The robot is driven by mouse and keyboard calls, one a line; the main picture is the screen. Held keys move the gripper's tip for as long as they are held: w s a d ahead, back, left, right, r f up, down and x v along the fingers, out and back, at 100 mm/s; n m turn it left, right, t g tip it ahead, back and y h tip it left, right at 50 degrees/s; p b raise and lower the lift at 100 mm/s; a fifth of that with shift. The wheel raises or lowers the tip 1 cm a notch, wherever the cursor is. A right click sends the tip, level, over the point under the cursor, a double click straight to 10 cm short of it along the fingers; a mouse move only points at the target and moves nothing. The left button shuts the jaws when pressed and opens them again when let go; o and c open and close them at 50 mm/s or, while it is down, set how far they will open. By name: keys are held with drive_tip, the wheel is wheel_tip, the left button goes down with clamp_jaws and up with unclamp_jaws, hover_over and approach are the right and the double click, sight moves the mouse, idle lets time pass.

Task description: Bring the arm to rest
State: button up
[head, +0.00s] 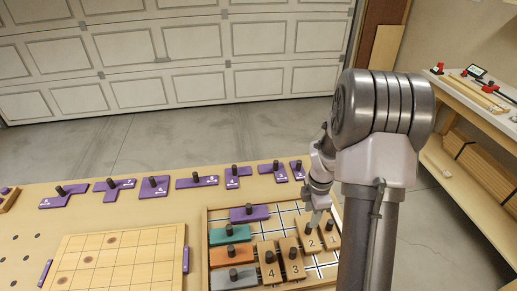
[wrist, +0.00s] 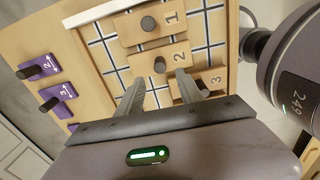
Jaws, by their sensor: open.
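My gripper (head: 316,216) is at the right side of the tray (head: 206,225), over the numbered wooden blocks. In the wrist view my gripper (wrist: 160,82) is open, with its two fingers apart and nothing held between them. The wooden block 2 (wrist: 178,58), with a dark knob, lies just past the fingertips. I cannot tell whether a finger touches it. Block 1 (wrist: 150,27) lies beyond it, and block 3 (wrist: 207,85) is beside the right finger, partly hidden. My arm covers part of the tray's right side in the head view.
The tray also holds block 4 (head: 267,260) and purple (head: 249,214), green (head: 230,235), orange (head: 232,255) and grey (head: 234,278) blocks. Several purple pieces (head: 155,187) line the bench's back edge. A wooden grid board (head: 118,258) lies left. A side shelf (head: 470,110) stands right.

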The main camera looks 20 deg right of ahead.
drive_tip(key=a+r+m+t+b, duration=0.2)
drive_tip(key=a+r+m, duration=0.3)
drive_tip(key=a+r, duration=0.3)
drive_tip(key=s+a+r+m+t+y+b, duration=0.1)
drive_tip(key=s+a+r+m+t+b, duration=0.1)
drive_tip(key=s+a+r+m, duration=0.3)
drive_tip(key=s+a+r+m+t+y+b, duration=0.1)
drive_tip(key=s+a+r+m+b, duration=0.1)
drive_tip(key=s+a+r+m, duration=0.4)
drive_tip(key=s+a+m, duration=0.3)
drive_tip(key=a, duration=0.3)
drive_tip(key=shift+s+a+r+t, duration=0.25)
drive_tip(key=shift+s+a+t, duration=0.05)
drive_tip(key=shift+t, duration=0.1)
